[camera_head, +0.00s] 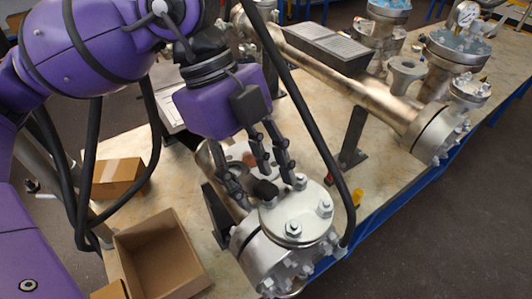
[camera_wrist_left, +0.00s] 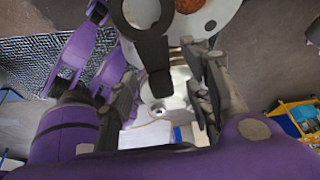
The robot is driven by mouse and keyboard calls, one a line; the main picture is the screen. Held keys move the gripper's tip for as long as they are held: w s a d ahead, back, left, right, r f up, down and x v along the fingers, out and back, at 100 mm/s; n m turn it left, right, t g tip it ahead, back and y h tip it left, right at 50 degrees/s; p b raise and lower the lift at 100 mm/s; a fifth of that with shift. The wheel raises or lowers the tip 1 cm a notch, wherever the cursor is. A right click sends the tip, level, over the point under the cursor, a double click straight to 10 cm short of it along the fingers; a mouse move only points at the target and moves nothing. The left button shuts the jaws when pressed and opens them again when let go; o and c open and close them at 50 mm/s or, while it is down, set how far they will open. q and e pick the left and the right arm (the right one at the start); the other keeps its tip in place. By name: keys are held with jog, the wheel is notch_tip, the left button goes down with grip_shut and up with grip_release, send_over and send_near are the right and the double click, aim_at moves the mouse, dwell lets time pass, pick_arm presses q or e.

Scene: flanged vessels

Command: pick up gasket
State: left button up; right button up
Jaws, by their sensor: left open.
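My left gripper (camera_head: 262,180) hangs over the flanged vessel (camera_head: 272,245) at the front of the table, its fingers pointing down and spread. A dark grey, flat ring with a tab (camera_wrist_left: 153,50), which looks like the gasket, shows in the left wrist view. Its tab reaches down between the open fingers, apart from them as far as I can tell. In the head view a small black piece (camera_head: 265,190), probably this tab, shows by the fingertips; the fingers hide much of the rest. My right gripper is not in view.
An open cardboard box (camera_head: 160,255) and a smaller closed box (camera_head: 118,178) stand at left. A dark upright stand (camera_head: 352,137) and a yellow item (camera_head: 357,196) are right of the vessel. A long metal pipe (camera_head: 330,80) runs behind.

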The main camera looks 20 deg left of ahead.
pick_arm(q)
grip_shut()
dwell(0.3)
jog(key=shift+r, duration=0.55)
notch_tip(320, 180, up, 2)
jog(key=shift+r, duration=0.25)
jog(key=s+d+r+b, duration=0.2)
jog(key=s+d+r, duration=0.3)
jog(key=s+r, duration=0.4)
jog(key=shift+s+r, duration=0.15)
jog(key=shift+s, duration=1.85)
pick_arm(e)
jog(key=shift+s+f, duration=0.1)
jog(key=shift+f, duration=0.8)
